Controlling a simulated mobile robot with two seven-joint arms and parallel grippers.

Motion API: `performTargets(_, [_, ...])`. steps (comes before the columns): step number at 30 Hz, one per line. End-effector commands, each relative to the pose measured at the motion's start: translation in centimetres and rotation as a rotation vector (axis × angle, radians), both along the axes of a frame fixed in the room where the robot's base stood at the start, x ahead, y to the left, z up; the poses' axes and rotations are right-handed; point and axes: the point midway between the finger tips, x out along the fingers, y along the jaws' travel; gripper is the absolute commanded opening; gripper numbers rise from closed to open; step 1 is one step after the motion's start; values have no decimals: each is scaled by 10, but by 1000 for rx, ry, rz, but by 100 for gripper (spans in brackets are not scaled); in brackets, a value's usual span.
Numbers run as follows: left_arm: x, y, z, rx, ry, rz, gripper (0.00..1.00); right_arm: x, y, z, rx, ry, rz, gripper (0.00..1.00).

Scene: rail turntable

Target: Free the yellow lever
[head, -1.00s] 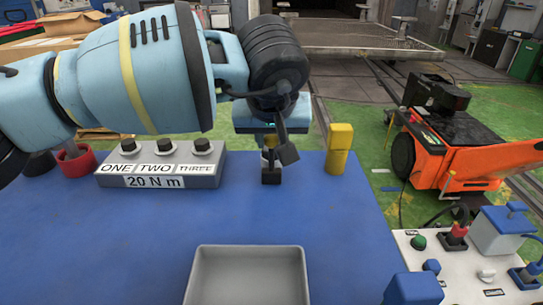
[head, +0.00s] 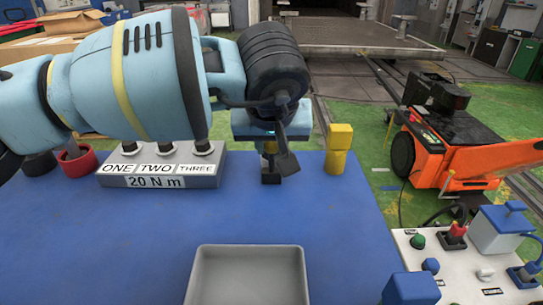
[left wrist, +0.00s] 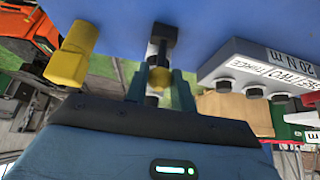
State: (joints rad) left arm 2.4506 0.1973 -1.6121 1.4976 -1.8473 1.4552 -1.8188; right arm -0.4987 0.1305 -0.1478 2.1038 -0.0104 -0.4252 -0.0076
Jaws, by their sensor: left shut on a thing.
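My left gripper (left wrist: 159,85) reaches down over the blue table top from the left. In the left wrist view its fingers stand on both sides of a small yellow rounded piece (left wrist: 158,78), shut on it. This piece sits against a small black block (left wrist: 161,42), which also shows under the gripper in the head view (head: 270,178). A taller stepped yellow block (head: 338,150) stands apart, to the right of the gripper; it is also in the left wrist view (left wrist: 72,52). I cannot tell which yellow thing is the lever. My right gripper is not in view.
A grey box marked "20 N m" (head: 155,182) with several dark knobs stands left of the gripper. An empty grey tray (head: 250,250) lies at the front. A white panel with plugs (head: 455,268) is at right. An orange vehicle (head: 455,150) stands beyond the table.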

Motion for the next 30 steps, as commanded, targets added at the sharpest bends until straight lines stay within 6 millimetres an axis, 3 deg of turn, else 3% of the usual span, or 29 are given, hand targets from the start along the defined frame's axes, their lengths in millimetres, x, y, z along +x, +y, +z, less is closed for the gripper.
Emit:
performTargets(12, [-15,-1,-6,2,6,-3,13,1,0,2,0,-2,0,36])
performTargets(30, [-22,0,-10,1,6,-2,13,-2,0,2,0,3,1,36])
